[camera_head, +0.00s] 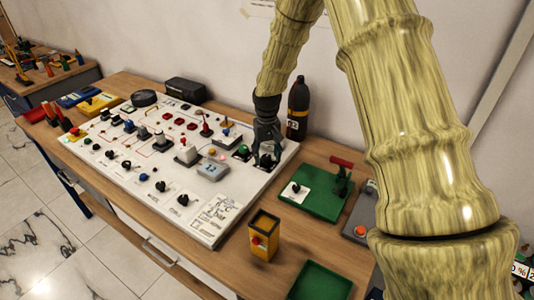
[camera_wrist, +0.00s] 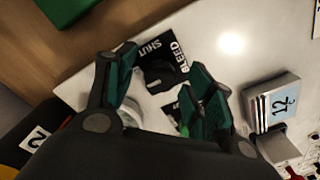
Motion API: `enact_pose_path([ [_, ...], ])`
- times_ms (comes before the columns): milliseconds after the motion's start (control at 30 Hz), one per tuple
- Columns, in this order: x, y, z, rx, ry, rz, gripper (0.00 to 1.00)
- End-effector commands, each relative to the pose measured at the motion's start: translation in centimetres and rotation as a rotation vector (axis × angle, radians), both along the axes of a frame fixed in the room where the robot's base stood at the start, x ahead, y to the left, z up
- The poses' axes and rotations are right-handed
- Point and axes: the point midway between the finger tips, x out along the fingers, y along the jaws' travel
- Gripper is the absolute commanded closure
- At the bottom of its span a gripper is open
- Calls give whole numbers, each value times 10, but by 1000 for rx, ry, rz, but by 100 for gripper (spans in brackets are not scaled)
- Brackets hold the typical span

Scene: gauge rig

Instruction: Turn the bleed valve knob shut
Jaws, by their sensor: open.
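My gripper (camera_wrist: 161,66) is open, with one dark green finger on either side of the knob in that view. I cannot tell whether either finger touches it. In the head view my gripper (camera_head: 265,160) points down over the right end of the white panel (camera_head: 225,206) and hides much of the knob. The knob's exact angle is hard to read.
A grey box display (camera_head: 212,171) stands left of my gripper. A black bottle (camera_head: 298,108) stands close behind at the right. A green plate with a red-handled part (camera_head: 308,205) lies to the right. A yellow box (camera_head: 264,236) stands in front on the wooden bench.

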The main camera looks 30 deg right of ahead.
Motion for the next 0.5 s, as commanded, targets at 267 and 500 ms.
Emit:
enact_pose_path([
  [267,0,0,-1,0,0,0,50],
  [500,0,0,-1,0,0,0,93],
])
